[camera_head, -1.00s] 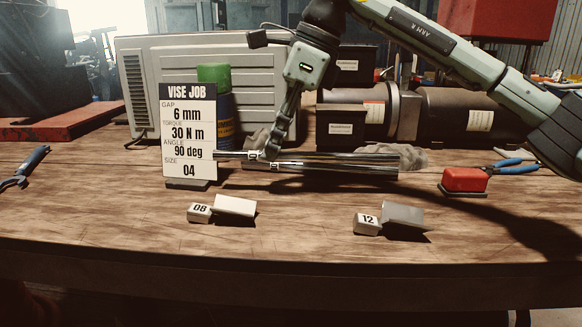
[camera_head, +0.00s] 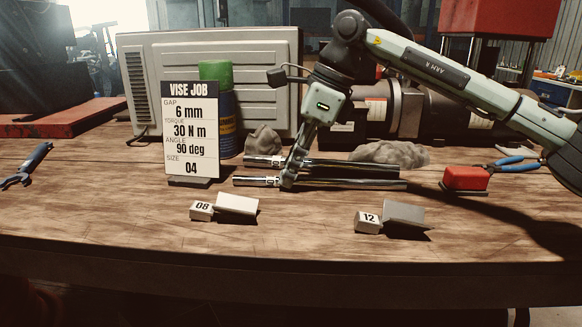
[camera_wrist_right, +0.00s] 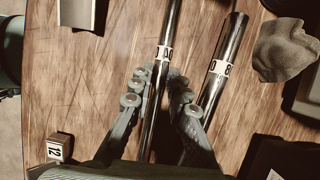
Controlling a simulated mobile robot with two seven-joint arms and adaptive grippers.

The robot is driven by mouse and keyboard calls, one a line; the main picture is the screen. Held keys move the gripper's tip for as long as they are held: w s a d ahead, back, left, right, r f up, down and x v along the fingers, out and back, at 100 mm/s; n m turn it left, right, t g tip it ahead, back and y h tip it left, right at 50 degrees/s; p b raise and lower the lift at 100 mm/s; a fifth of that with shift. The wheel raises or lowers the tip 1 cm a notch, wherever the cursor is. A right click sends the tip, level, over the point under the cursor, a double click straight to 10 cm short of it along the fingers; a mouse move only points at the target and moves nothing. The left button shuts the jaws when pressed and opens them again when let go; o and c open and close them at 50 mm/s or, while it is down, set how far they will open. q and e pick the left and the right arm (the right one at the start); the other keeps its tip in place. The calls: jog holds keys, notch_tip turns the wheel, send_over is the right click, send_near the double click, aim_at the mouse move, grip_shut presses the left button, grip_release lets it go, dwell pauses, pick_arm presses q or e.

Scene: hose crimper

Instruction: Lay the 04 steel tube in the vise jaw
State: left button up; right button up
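Two shiny steel tubes lie side by side, left to right, in the head view. My right gripper (camera_head: 288,184) is shut on the front steel tube (camera_head: 350,184); in the wrist view its fingers (camera_wrist_right: 160,80) flank this tube (camera_wrist_right: 170,25) just below its white label. The label starts with 0; its second digit is unclear. The rear steel tube (camera_head: 345,167), slightly thicker, lies apart behind it; its label seems to read 08 in the wrist view (camera_wrist_right: 221,67). Whether the held tube touches the bench is unclear. I see no vise jaw. My left gripper is out of view.
The job card (camera_head: 191,130) reads 6 mm, 30 N m, 90 deg, size 04. Holders beside the 08 block (camera_head: 201,211) and 12 block (camera_head: 367,223) stand empty in front. A grey rag (camera_head: 390,154), red block (camera_head: 466,178) and blue pliers (camera_head: 520,163) lie behind and right.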

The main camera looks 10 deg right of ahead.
aim_at(317, 179)
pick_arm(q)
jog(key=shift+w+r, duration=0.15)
pick_arm(e)
jog(key=o, duration=0.4)
jog(key=shift+r, duration=0.15)
jog(key=shift+v, duration=1.2)
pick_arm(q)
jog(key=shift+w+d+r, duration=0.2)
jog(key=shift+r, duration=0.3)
pick_arm(e)
jog(key=shift+v, duration=4.75)
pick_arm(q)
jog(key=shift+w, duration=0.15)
pick_arm(e)
jog(key=shift+s, duration=0.1)
